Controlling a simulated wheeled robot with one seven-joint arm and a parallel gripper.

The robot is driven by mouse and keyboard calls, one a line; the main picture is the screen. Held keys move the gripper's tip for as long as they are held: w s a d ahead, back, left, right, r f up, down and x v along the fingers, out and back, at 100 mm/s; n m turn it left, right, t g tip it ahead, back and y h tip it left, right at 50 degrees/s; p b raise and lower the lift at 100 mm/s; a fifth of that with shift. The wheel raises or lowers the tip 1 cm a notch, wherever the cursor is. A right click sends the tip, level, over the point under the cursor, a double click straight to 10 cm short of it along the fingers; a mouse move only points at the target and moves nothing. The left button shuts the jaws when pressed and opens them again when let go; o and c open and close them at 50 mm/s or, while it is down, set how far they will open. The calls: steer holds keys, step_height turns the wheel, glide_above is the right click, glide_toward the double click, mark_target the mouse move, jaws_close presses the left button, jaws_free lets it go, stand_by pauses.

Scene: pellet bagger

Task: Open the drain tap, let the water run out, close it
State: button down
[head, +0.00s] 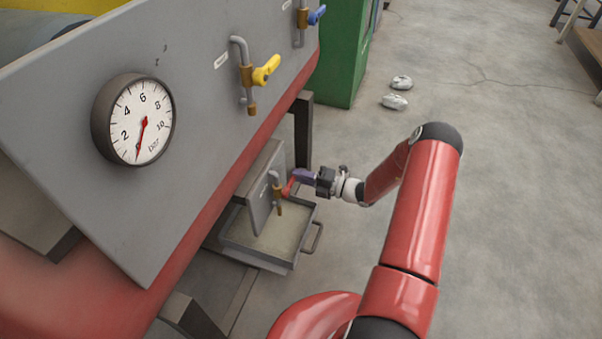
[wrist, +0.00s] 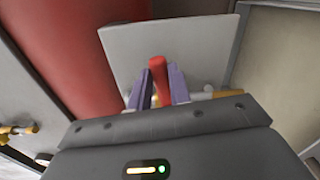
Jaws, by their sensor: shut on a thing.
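The drain tap (head: 278,191) is a small brass valve with a red handle, on a grey plate low under the machine. My gripper (head: 296,181) reaches it from the right. In the wrist view the purple fingers of my gripper (wrist: 159,88) stand on both sides of the red handle (wrist: 158,70) and are shut on it. A shallow grey tray (head: 262,262) with a side handle sits below the tap. I cannot make out running water.
A panel above holds a pressure gauge (head: 141,120), a yellow-handled valve (head: 265,71) and a blue-handled valve (head: 315,16). A green cabinet (head: 342,60) stands behind. Two pale lumps (head: 395,102) lie on the floor. The floor at right is mostly clear.

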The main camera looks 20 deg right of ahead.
steer(key=shift+f+m, duration=0.5)
steer(key=shift+m, duration=0.3)
steer(key=c, duration=1.3)
jaws_free()
steer(key=shift+d, duration=0.1)
steer(key=v, duration=0.7)
steer(key=shift+s+d, duration=0.25)
